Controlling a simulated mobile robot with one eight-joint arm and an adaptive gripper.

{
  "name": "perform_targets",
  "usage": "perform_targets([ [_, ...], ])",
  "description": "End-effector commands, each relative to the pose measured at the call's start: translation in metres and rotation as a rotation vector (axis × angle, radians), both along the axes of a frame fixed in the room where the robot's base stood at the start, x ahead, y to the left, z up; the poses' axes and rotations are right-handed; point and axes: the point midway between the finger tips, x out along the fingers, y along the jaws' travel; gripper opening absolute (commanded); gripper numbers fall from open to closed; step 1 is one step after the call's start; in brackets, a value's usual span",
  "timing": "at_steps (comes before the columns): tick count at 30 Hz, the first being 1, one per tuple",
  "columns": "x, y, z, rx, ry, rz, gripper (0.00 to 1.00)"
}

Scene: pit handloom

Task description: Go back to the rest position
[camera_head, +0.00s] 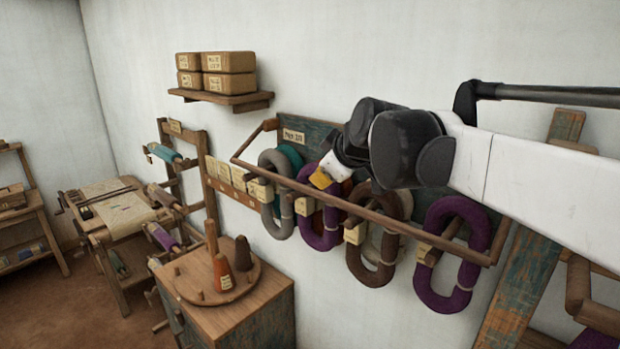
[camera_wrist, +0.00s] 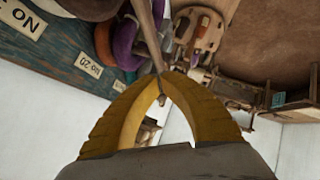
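My gripper (camera_head: 322,178) shows small in the head view, in front of the wall rack, with my arm reaching in from the right. In the wrist view its two yellow fingers (camera_wrist: 163,78) lean together and meet at the tips. I see nothing held between them. A wooden bar (camera_wrist: 148,35) passes right by the fingertips; I cannot tell whether they touch it. Hanks hang on the rack near the gripper: a grey one (camera_head: 283,220), a purple one (camera_head: 322,238), a brown one (camera_head: 370,272) and another purple one (camera_head: 440,299). My arm hides part of the rack.
The rack's front bar (camera_head: 425,234) juts out from the wall close to the gripper. A cabinet (camera_head: 265,312) below carries a round board with cones (camera_head: 222,273). A shelf (camera_head: 233,101) with boxes is at upper left. A loom (camera_head: 120,222) stands farther left, beside open floor.

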Motion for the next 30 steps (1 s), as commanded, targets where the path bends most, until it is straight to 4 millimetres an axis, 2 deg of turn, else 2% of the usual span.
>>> perform_targets([
  [3,-0.021,-0.007,0.014,0.000,0.000,-0.001,0.00],
  [9,-0.043,-0.014,0.032,0.000,0.000,-0.001,0.00],
  [11,-0.047,-0.015,0.033,0.001,0.000,-0.002,0.00],
  [14,-0.056,-0.019,0.018,0.011,0.012,-0.019,0.00],
  [17,-0.074,-0.028,-0.026,0.041,0.044,-0.068,0.00],
  [20,-0.101,-0.043,-0.092,0.090,0.094,-0.151,0.00],
  [21,-0.114,-0.049,-0.122,0.111,0.116,-0.189,0.00],
  [23,-0.133,-0.058,-0.164,0.145,0.148,-0.248,0.00],
  [24,-0.146,-0.064,-0.193,0.166,0.169,-0.289,0.00],
  [26,-0.165,-0.073,-0.235,0.197,0.197,-0.352,0.00],
  [30,-0.209,-0.092,-0.336,0.270,0.259,-0.501,0.00],
])
